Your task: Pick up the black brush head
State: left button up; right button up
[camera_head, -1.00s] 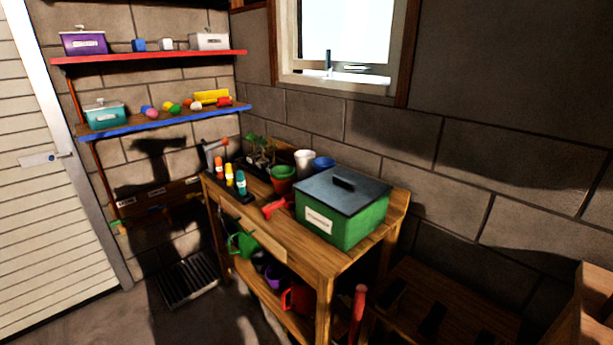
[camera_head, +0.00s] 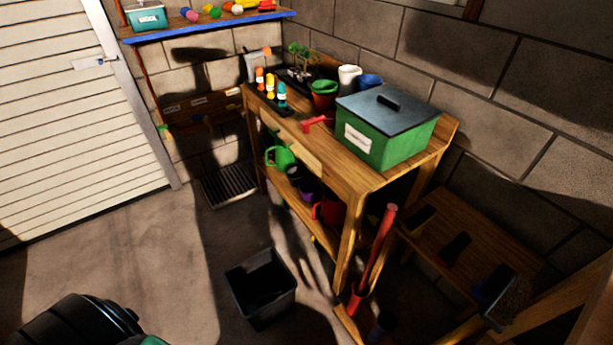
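Several dark pieces lie in a row on a low wooden rack (camera_head: 462,212) at the lower right, right of the workbench. The nearest, a dark brush head (camera_head: 492,287), seems to have a block with brownish bristles on its right side. Two smaller dark shapes, one in the middle (camera_head: 455,249) and one farther back (camera_head: 416,218), lie in shadow, and I cannot tell whether they are brush heads. Neither of my grippers shows in the view.
The wooden workbench (camera_head: 330,172) holds a green box with a dark lid (camera_head: 383,143), pots and bottles. A red-handled tool (camera_head: 376,250) stands between bench and rack. A black bin (camera_head: 262,290) stands on the floor. A dark ribbed shape, unclear, fills the lower left corner.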

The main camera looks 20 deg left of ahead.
aim_at(498, 312)
jog(key=z, duration=1.05)
